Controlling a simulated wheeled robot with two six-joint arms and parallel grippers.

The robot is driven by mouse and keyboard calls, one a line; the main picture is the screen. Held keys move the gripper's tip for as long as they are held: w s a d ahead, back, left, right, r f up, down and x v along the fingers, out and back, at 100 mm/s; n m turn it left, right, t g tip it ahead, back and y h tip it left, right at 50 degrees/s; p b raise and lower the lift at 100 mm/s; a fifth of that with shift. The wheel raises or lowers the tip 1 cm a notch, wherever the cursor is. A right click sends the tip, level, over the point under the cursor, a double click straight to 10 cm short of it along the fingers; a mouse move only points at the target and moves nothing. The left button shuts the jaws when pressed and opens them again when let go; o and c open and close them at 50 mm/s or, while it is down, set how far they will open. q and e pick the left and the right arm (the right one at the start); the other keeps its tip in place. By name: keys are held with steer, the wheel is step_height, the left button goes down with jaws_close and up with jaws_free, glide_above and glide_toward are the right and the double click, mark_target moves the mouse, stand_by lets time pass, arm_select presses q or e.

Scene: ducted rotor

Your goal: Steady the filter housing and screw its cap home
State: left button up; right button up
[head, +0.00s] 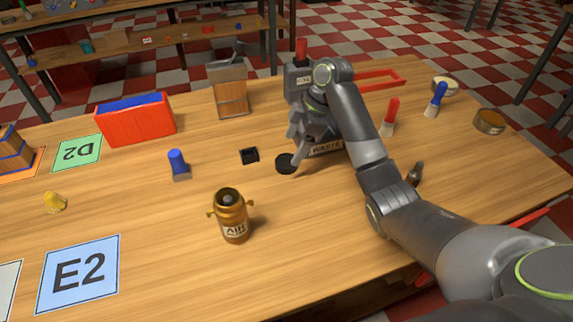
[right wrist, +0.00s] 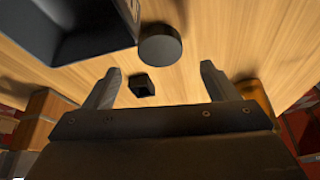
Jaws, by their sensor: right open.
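The filter housing is a brass-coloured canister (head: 233,218) marked AIR, with side lugs, standing upright on the table. A brown-gold shape at the right of the right wrist view (right wrist: 256,98) looks like part of it. A black round disc (head: 286,163), which looks like the cap, lies on the table behind and right of the housing. It also shows in the right wrist view (right wrist: 160,46). My right gripper (head: 297,147) is above the table close to the disc. Its fingers (right wrist: 160,73) are apart with nothing between them. My left gripper is out of view.
A small black square holder (head: 249,156) lies left of the disc. A blue-topped object (head: 178,164), a red bin (head: 136,121) and a wooden crate (head: 232,97) stand left. Table around the housing is clear.

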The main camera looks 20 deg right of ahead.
mark_target(287, 161)
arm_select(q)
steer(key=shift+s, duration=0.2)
arm_select(e)
steer(key=shift+a+f, duration=0.1)
steer(key=shift+f, duration=0.1)
steer(key=x, duration=0.4)
steer(key=shift+f, duration=0.45)
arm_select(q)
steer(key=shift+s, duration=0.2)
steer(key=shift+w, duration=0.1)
